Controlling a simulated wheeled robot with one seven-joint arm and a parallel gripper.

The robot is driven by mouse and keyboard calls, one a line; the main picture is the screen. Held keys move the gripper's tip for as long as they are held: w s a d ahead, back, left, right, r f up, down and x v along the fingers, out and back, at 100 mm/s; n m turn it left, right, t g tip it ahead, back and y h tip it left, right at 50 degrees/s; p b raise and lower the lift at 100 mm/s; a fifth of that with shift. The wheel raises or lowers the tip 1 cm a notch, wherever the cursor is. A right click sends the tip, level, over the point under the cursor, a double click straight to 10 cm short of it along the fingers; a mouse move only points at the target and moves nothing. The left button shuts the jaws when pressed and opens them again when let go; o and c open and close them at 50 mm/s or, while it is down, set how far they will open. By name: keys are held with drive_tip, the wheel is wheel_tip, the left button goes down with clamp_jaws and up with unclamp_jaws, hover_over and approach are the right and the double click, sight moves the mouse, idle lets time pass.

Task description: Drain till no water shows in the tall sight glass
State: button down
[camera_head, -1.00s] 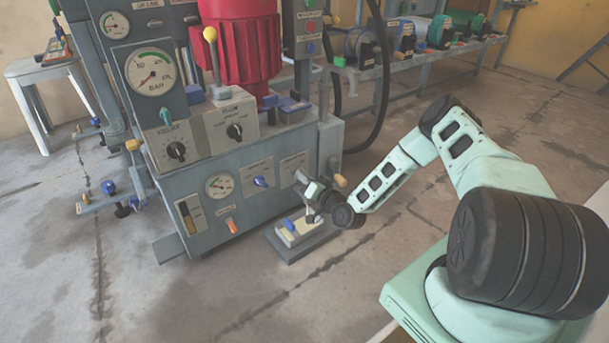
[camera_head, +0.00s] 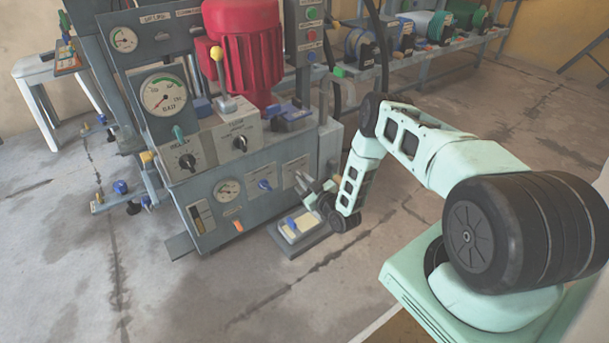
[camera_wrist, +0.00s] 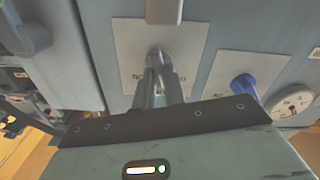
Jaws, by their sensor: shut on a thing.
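The tall sight glass (camera_head: 202,216) is a narrow upright window low on the left of the grey machine's front. It shows a dark part and a paler yellowish part; I cannot tell the water level at this size. My gripper (camera_wrist: 160,88) is at the rightmost label plate (camera_head: 295,170) of the lower panel. In the wrist view, its fingers are closed on a small grey handle (camera_wrist: 158,60) in front of that plate (camera_wrist: 128,65). The fingers hide much of the handle, so its turn is unclear. My gripper also shows in the head view (camera_head: 303,184).
A blue knob (camera_head: 265,184) and a small gauge (camera_head: 228,190) sit left of my gripper. An orange part (camera_head: 239,226) is below the gauge. A low grey base with a pale block (camera_head: 300,228) stands on the floor under my gripper. The front floor is clear.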

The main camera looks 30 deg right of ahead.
drive_tip(key=n+p, duration=0.2)
drive_tip(key=n, duration=0.3)
drive_tip(key=shift+s+a+n+p, duration=0.1)
drive_tip(key=shift+n+p, duration=0.2)
drive_tip(key=shift+p, duration=0.1)
drive_tip(key=shift+f, duration=0.15)
drive_tip(key=c, duration=1.5)
unclamp_jaws()
drive_tip(key=shift+o, duration=0.2)
